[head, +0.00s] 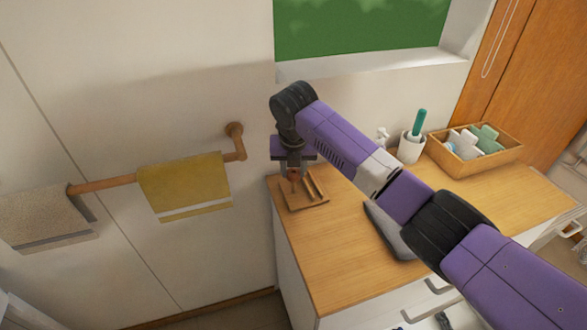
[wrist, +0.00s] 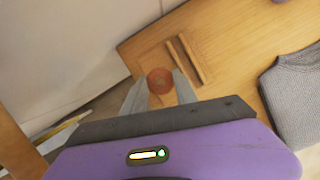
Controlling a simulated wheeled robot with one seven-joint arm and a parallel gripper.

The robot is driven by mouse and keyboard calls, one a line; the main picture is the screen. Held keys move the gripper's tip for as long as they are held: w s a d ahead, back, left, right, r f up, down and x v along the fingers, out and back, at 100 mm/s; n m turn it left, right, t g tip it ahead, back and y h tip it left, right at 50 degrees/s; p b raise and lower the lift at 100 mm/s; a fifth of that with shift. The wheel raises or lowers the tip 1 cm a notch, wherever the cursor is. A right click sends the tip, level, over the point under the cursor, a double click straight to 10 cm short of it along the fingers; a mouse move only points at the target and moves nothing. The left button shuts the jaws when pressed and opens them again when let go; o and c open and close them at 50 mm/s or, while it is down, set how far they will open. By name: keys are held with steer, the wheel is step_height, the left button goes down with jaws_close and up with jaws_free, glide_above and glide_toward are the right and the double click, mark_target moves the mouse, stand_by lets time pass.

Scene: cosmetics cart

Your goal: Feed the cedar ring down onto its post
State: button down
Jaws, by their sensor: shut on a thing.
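The cedar ring (wrist: 160,81) is a small reddish-brown round piece between my two fingertips in the wrist view. My gripper (head: 292,171) points down over the left back corner of the wooden counter and is shut on the ring. Below it lies a small square wooden tray (head: 313,203) with raised bars; it also shows in the wrist view (wrist: 182,94). The ring hides the tray part beneath it in the wrist view. A short upright piece seems to show under the ring in the head view, but I cannot tell whether the ring is around the post.
A grey woven thing (wrist: 300,95) lies on the counter (head: 330,262) right of the tray. A white cup (head: 410,147) with a green handle and a wooden box (head: 503,154) of bottles stand at the back. A yellow towel (head: 183,184) hangs on a wall rail left of the counter.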

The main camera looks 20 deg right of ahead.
steer(key=shift+f, duration=0.4)
stand_by(0.4)
steer(key=c, duration=0.9)
jaws_free()
steer(key=shift+r, duration=0.1)
steer(key=b+v, duration=0.1)
steer(key=v, duration=0.6)
steer(key=shift+s+r, duration=0.15)
steer(key=shift+r, duration=0.1)
